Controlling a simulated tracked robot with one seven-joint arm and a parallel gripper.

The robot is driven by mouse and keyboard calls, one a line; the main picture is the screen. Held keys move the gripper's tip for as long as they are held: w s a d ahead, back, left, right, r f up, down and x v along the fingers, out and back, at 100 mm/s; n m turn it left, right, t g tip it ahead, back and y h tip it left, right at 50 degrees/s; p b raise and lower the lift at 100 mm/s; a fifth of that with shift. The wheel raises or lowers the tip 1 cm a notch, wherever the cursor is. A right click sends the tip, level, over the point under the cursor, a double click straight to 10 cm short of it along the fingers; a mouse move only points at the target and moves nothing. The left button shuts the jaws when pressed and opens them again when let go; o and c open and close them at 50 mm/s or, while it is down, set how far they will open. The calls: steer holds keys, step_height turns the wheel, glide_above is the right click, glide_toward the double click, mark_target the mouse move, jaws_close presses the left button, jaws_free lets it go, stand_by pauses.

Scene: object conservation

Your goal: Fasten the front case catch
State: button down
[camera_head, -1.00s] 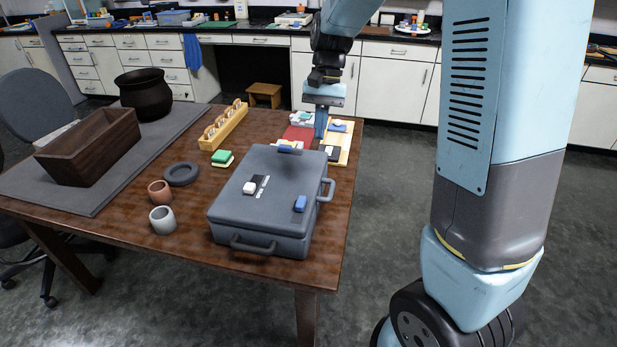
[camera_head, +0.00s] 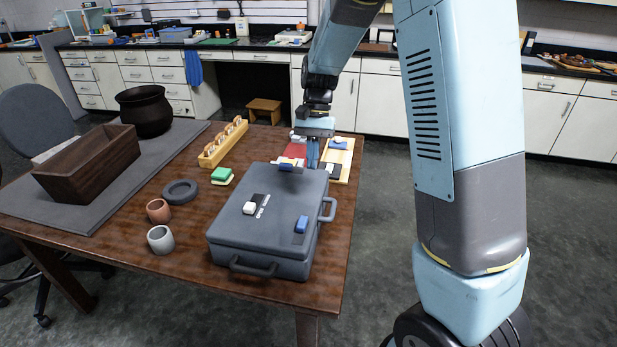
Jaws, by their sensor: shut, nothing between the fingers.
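A closed grey case (camera_head: 232,222) lies flat on the wooden table. A blue catch (camera_head: 301,224) sits on its lid near the right side. Another blue catch with some yellow (camera_head: 287,166) is at the far edge. I cannot tell from the picture which catch is called front. My gripper (camera_head: 312,163) is shut and empty, pointing down by the far right corner of the case, close to the far catch. Whether it touches anything is unclear.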

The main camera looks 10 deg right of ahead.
mark_target(302, 221)
steer(key=x, duration=0.8)
steer(key=shift+s+f, duration=0.1)
steer(key=shift+f, duration=0.25)
steer(key=s, duration=0.1)
steer(key=s+a, duration=0.1)
steer(key=s, duration=0.1)
steer(key=shift+f, duration=0.1)
steer(key=shift+s+a, duration=0.15)
steer(key=shift+s, duration=0.25)
steer(key=shift+s, duration=0.1)
steer(key=shift+s+a, duration=0.35)
steer(key=shift+s, duration=0.55)
steer(key=shift+s+a, duration=0.3)
steer(key=shift+s, duration=0.55)
steer(key=w, duration=0.1)
steer(key=w+d, duration=0.1)
steer(key=w, duration=0.2)
steer(key=shift+w+d+f, duration=0.1)
steer(key=shift+w+d, duration=0.05)
steer(key=shift+d, duration=0.2)
steer(key=a+v, duration=0.1)
steer(key=v, duration=0.8)
steer(key=shift+d+r, duration=0.4)
steer(key=shift+r, duration=0.15)
